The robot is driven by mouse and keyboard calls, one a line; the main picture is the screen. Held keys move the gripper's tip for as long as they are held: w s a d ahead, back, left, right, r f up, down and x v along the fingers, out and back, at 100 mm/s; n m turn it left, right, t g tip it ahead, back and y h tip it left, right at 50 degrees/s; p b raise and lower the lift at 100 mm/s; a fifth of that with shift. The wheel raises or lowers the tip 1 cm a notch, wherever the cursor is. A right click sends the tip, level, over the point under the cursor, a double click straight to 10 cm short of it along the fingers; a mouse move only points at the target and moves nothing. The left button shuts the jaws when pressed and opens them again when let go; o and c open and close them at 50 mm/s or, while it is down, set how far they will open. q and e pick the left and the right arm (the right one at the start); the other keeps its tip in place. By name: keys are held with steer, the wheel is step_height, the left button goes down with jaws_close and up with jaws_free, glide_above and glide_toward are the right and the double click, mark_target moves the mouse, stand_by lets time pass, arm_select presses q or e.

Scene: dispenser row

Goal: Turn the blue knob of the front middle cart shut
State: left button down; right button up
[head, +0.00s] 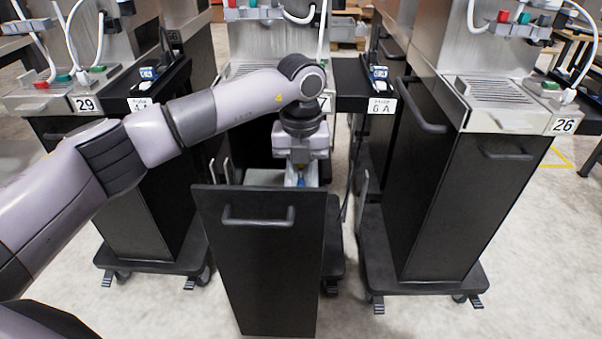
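The front middle cart has its tall black front panel (258,255) pulled out toward me. My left arm comes in from the left, and my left gripper (300,178) points down into the opening just behind this panel. A small spot of blue shows at the gripper's lower end; I cannot tell whether it is the blue knob or part of the gripper. The fingertips are mostly hidden by the panel's top edge, so open or shut does not show. My forearm covers much of the cart's upper front. My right gripper is out of view.
A cart labelled 26 (437,190) stands at the right, and a cart labelled 29 (140,200) stands at the left, partly behind my arm. Black side shelves (350,78) fill the gaps between carts. Hoses hang above. The pale floor (540,260) is clear at the front right.

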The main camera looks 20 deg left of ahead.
mark_target(301, 179)
arm_select(q)
steer(key=shift+m, duration=0.3)
steer(key=m, duration=0.3)
steer(key=shift+m, duration=0.3)
steer(key=m, duration=0.4)
steer(key=shift+m, duration=0.3)
steer(key=m, duration=0.4)
steer(key=shift+m, duration=2.5)
steer(key=c, duration=1.1)
jaws_free()
steer(key=shift+r, duration=3.6)
